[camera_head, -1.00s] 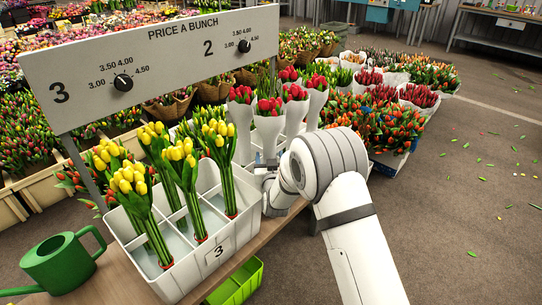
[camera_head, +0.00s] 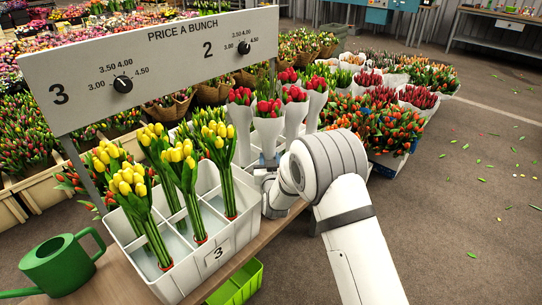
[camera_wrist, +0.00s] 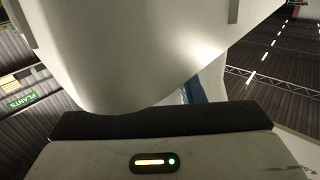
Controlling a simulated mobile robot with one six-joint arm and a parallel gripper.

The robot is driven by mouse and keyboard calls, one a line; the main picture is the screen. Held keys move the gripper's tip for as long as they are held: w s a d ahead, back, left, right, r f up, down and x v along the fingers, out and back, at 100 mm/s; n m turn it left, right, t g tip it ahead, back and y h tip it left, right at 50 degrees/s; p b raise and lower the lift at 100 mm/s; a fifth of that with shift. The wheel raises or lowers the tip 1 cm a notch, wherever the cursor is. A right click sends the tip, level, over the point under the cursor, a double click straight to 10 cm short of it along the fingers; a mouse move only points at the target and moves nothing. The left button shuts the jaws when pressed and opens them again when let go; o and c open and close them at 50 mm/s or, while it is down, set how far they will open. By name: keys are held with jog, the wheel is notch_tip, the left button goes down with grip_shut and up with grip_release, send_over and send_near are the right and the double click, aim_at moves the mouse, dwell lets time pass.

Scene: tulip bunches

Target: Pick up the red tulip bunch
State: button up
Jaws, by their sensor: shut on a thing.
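Several red tulip bunches in white cone wraps stand behind my arm in the head view. The front red tulip bunch (camera_head: 269,108) is upright, its red heads clear above the wrap. My gripper (camera_head: 264,160) is at the lower part of this wrap and is shut on it. The fingertips are partly hidden by my wrist and the wrap. In the wrist view the white wrap (camera_wrist: 130,50) fills most of the picture, right against my gripper. The foot of the bunch is hidden, so I cannot tell whether it is raised.
A white divided crate (camera_head: 181,270) with yellow tulip bunches (camera_head: 132,180) stands left of my gripper. A price board (camera_head: 155,65) rises behind it. A green watering can (camera_head: 60,265) is at the left, and a green bin (camera_head: 238,283) sits low. The floor at right is mostly clear.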

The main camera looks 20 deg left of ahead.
aim_at(270, 107)
notch_tip(270, 107, up, 10)
jog(key=shift+r+p, duration=0.1)
jog(key=shift+p, duration=0.9)
jog(key=shift+r+p, duration=1.6)
jog(key=shift+r, duration=3.45)
